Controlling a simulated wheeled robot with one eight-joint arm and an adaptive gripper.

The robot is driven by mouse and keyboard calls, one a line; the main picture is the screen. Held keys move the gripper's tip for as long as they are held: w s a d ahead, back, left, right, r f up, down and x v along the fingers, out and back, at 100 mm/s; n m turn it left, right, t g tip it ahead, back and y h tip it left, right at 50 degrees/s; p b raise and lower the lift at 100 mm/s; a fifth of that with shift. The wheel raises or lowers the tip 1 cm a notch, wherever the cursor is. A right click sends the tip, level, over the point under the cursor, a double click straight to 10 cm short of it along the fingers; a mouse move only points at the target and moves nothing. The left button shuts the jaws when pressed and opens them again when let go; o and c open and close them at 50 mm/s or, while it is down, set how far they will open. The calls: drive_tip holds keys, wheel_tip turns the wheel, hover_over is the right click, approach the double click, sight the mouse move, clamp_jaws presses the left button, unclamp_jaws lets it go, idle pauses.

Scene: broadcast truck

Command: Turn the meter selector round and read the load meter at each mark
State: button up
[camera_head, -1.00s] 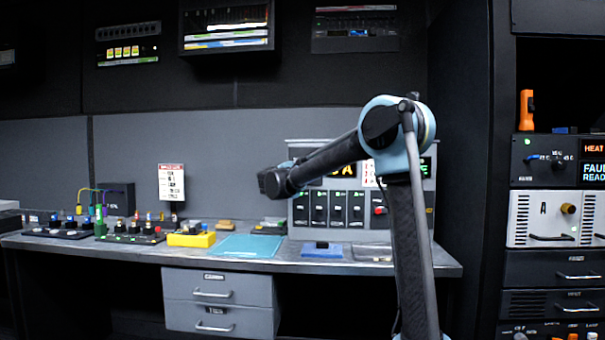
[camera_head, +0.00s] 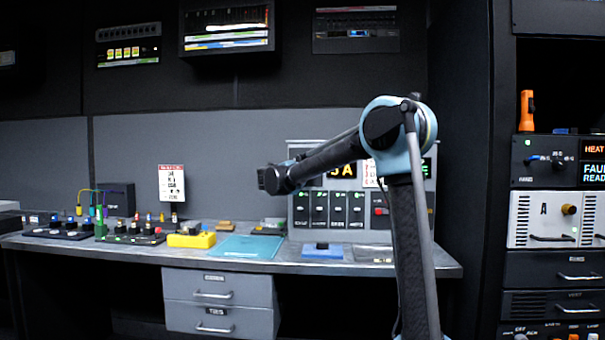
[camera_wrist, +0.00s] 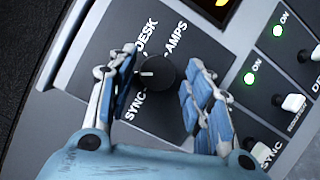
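The meter selector is a round black knob (camera_wrist: 160,73) with a white pointer line, on a dark plate marked DESK, AMPS and SYNC. In the wrist view its pointer lies toward the left of the picture. My gripper (camera_wrist: 165,62) has its blue-padded fingers on either side of the knob, apart, with small gaps visible; contact is unclear. The load meter (camera_head: 345,171) shows amber characters ending in "5 A" in the head view, partly hidden by my arm. Only a sliver of an amber display (camera_wrist: 222,4) shows in the wrist view.
Switches with green ON lamps (camera_wrist: 249,78) sit close to the right of the selector plate. The bench (camera_head: 130,252) carries a yellow box (camera_head: 191,240), a teal mat (camera_head: 248,247) and a blue block (camera_head: 322,251). A rack (camera_head: 555,258) stands at the right.

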drive_tip(key=shift+a, duration=0.1)
drive_tip(key=v, duration=1.2)
